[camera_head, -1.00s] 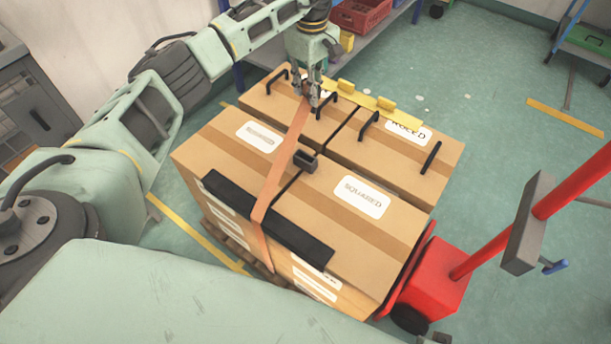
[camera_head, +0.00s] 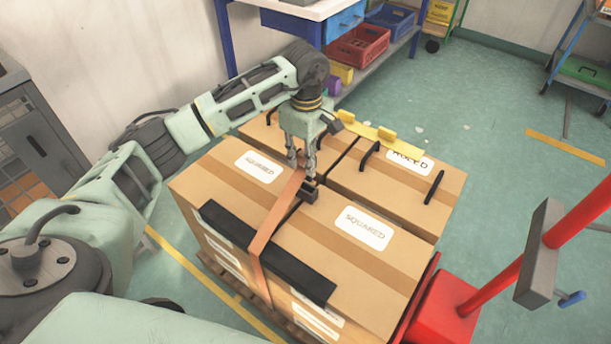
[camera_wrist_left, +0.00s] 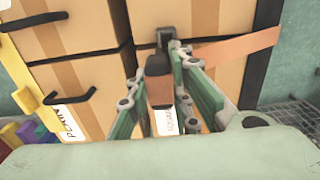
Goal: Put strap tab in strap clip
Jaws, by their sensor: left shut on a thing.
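The orange strap (camera_head: 270,233) runs up over the front box, across a black edge guard (camera_head: 265,252), to my left gripper (camera_head: 302,175). My left gripper is shut on the strap's end, the brown strap tab, which shows between the fingers in the left wrist view (camera_wrist_left: 159,88). The black strap clip (camera_head: 308,195) sits on top of the boxes, just below and right of the fingertips. In the left wrist view the clip (camera_wrist_left: 165,36) is just beyond the tab. I cannot tell whether they touch. My right gripper is not in view.
Cardboard boxes (camera_head: 335,258) stand together, with black handles (camera_head: 433,187) on the rear ones. A yellow bracket (camera_head: 387,138) lies along the far edge. A red hand truck (camera_head: 440,310) stands at the right. Shelving with crates (camera_head: 358,45) is behind.

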